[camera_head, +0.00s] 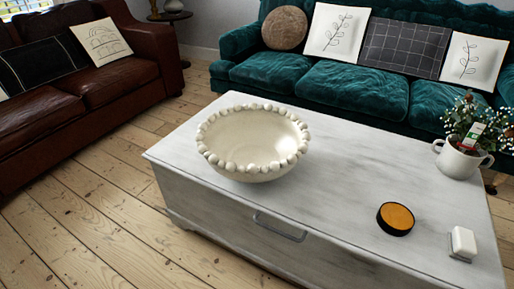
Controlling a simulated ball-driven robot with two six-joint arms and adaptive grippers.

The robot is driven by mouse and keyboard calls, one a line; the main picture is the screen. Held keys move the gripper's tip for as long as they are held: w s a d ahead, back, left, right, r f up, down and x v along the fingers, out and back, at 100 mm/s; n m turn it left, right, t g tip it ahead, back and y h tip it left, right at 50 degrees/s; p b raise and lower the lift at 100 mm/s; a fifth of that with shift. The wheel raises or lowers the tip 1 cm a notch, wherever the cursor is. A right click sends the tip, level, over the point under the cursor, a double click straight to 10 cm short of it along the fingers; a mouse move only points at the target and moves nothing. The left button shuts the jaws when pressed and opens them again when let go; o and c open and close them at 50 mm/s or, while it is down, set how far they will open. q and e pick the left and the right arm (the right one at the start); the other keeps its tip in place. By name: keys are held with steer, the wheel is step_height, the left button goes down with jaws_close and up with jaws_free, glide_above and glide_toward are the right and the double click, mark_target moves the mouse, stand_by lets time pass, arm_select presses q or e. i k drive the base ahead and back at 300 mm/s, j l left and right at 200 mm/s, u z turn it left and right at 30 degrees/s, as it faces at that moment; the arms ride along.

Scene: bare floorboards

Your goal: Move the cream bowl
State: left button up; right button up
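The cream bowl (252,142) has a rim of round beads and looks empty. It stands upright on the left part of the white wooden coffee table (345,185), near the table's left end. Neither of my grippers shows in the head view. Nothing touches or covers the bowl.
A black round tin with an orange top (396,218) and a small white block (462,243) lie on the table's right part. A white pot with a plant (460,158) stands at the far right corner. A teal sofa (325,85) is behind, a brown leather sofa (110,75) left.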

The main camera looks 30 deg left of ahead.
mark_target(253, 145)
steer(key=i+l+u, duration=0.1)
steer(key=l, duration=0.3)
steer(key=i+l+u, duration=0.1)
steer(key=l, duration=0.3)
steer(key=i+l+u, duration=0.1)
steer(key=i+l, duration=0.15)
steer(key=l, duration=0.15)
steer(key=i+l+u, duration=0.15)
steer(key=l, duration=0.3)
steer(key=i+l+u, duration=0.1)
steer(key=l, duration=0.3)
